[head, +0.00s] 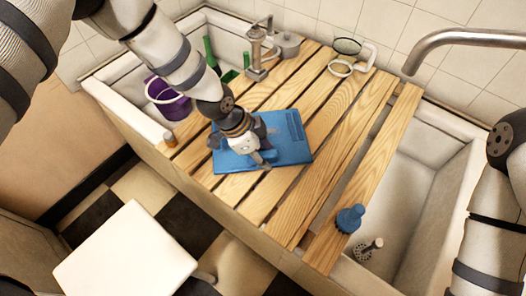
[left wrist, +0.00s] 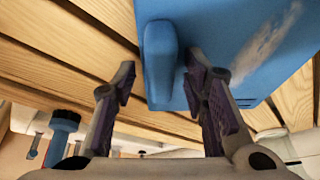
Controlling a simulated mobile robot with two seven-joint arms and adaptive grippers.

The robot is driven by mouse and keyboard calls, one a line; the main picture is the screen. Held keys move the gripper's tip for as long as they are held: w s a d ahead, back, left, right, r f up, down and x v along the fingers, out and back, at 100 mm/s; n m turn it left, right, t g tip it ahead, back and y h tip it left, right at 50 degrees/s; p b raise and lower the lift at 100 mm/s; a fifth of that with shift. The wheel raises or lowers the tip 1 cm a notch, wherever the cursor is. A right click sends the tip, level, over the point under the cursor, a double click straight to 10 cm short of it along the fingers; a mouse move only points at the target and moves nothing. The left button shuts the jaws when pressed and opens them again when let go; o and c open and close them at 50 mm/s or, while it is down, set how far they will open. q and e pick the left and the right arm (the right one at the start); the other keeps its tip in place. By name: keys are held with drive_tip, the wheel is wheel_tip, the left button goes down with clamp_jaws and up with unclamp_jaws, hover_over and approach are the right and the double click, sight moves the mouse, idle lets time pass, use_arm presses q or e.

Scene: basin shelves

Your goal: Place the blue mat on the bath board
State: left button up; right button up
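The blue mat (head: 292,128) lies flat on the wooden slats of the bath board (head: 318,190), near its middle left. It also shows at the top of the left wrist view (left wrist: 220,40), with a raised blue grip (left wrist: 160,65) on it. My left gripper (head: 262,160) is over the mat. In the left wrist view its two fingers (left wrist: 160,88) are apart, one on each side of the grip, with a gap on the left side. My right arm is at the right edge of the head view; its gripper is out of view.
A blue brush (head: 350,218) stands near the board's front right end, beside a metal item (head: 367,250). A tap (head: 260,50) and round mirror (head: 347,46) stand behind. A white stool (head: 125,255) stands in front.

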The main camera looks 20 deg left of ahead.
use_arm(q)
drive_tip(key=p+v, duration=0.2)
drive_tip(key=v, duration=1)
drive_tip(key=s+f+n, duration=0.1)
drive_tip(key=s+f, duration=0.1)
drive_tip(key=s, duration=0.1)
drive_tip(key=s+f+n+g, duration=0.1)
drive_tip(key=s+f, duration=0.2)
drive_tip(key=s, duration=0.1)
drive_tip(key=s+f+n+g, duration=0.1)
drive_tip(key=s+f, duration=0.1)
drive_tip(key=s, duration=0.1)
drive_tip(key=shift+s+d+f+n, duration=0.3)
drive_tip(key=shift+s+d+n, duration=0.05)
drive_tip(key=shift+d+n, duration=0.05)
drive_tip(key=s+a+f+n+y, duration=0.1)
drive_tip(key=s+a+n, duration=0.2)
drive_tip(key=s, duration=0.5)
drive_tip(key=s+a+f+n+g+y, duration=0.1)
drive_tip(key=s+a+n, duration=0.1)
drive_tip(key=s, duration=0.6)
drive_tip(key=s+a+f+n+g+y, duration=0.1)
drive_tip(key=s+a+n+y, duration=0.1)
drive_tip(key=s+n, duration=0.3)
drive_tip(key=shift+s+a+f+p, duration=0.4)
drive_tip(key=shift+s+a, duration=0.45)
drive_tip(key=shift+s, duration=1.15)
use_arm(e)
drive_tip(key=shift+t, duration=0.7)
drive_tip(key=shift+w+r, duration=1.8)
